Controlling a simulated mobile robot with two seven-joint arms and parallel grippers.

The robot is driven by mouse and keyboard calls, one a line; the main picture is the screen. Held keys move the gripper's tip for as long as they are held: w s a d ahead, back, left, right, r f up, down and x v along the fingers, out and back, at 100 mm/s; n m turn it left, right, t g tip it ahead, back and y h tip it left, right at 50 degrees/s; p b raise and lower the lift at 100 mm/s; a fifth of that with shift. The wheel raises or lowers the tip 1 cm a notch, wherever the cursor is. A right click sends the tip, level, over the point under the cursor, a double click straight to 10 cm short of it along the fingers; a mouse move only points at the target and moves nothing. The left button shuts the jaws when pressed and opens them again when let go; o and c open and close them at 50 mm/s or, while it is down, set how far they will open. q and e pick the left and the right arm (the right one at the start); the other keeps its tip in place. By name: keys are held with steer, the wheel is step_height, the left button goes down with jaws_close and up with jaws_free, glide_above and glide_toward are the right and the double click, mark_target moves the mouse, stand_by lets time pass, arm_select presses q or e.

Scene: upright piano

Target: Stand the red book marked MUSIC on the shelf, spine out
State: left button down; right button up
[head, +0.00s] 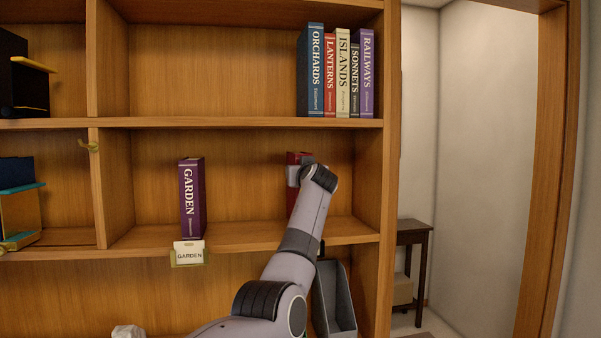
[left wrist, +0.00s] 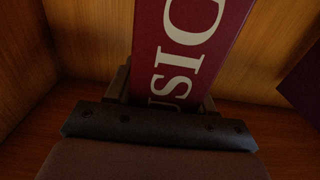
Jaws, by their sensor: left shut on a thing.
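The red book (head: 299,157) is inside the middle shelf bay, right of centre; my arm hides most of it in the head view. In the left wrist view the red book (left wrist: 190,45) shows its spine with white letters, "USIC" readable, facing the camera. My left gripper (head: 294,176) is shut on the book from the spine side. The shelf board (head: 245,238) runs beneath it. Whether the book's bottom touches the board is hidden. My right gripper is not in view.
A purple GARDEN book (head: 191,199) stands to the left on the same shelf, above a GARDEN label (head: 188,253). Bare shelf lies between the two books. Several upright books, including ORCHARDS (head: 311,70), stand on the shelf above. The bay's right side wall (head: 368,185) is close to the red book.

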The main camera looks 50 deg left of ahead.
arm_select(q)
steer(key=shift+f, duration=0.4)
steer(key=shift+c, duration=1.6)
jaws_free()
steer(key=shift+s, duration=0.1)
steer(key=b+v, duration=0.3)
steer(key=v, duration=0.4)
steer(key=shift+b, duration=0.35)
steer(key=shift+d, duration=0.1)
